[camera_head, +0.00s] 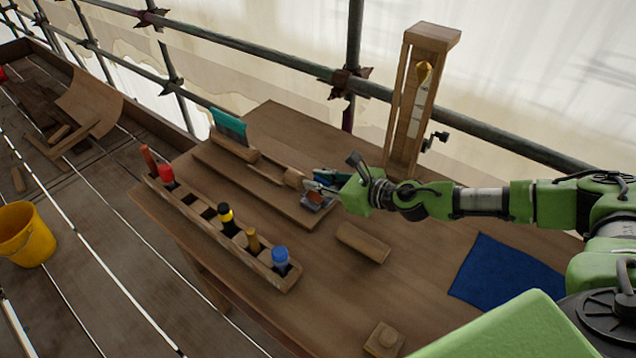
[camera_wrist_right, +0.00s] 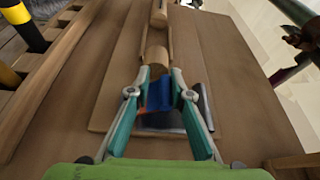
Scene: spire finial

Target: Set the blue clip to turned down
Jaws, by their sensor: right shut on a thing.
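The blue clip (camera_wrist_right: 158,94) stands between the fingertips of my right gripper (camera_wrist_right: 158,86) in the right wrist view. The fingers are closed on its sides. In the head view my right gripper (camera_head: 318,184) reaches in from the right, over the near end of a long wooden board (camera_head: 268,186). The clip is mostly hidden there by the fingers. A grey plate-like part (camera_wrist_right: 203,106) and an orange strip (camera_wrist_right: 160,121) show beside and below the clip. A turned wooden piece (camera_wrist_right: 155,58) lies just beyond the fingertips. My left gripper does not show.
A wooden rack (camera_head: 222,228) with bottles and tools runs along the left table edge. A loose wooden block (camera_head: 363,243) and a blue cloth (camera_head: 508,273) lie nearer the right. A tall wooden stand (camera_head: 415,100) and scaffold rails are behind.

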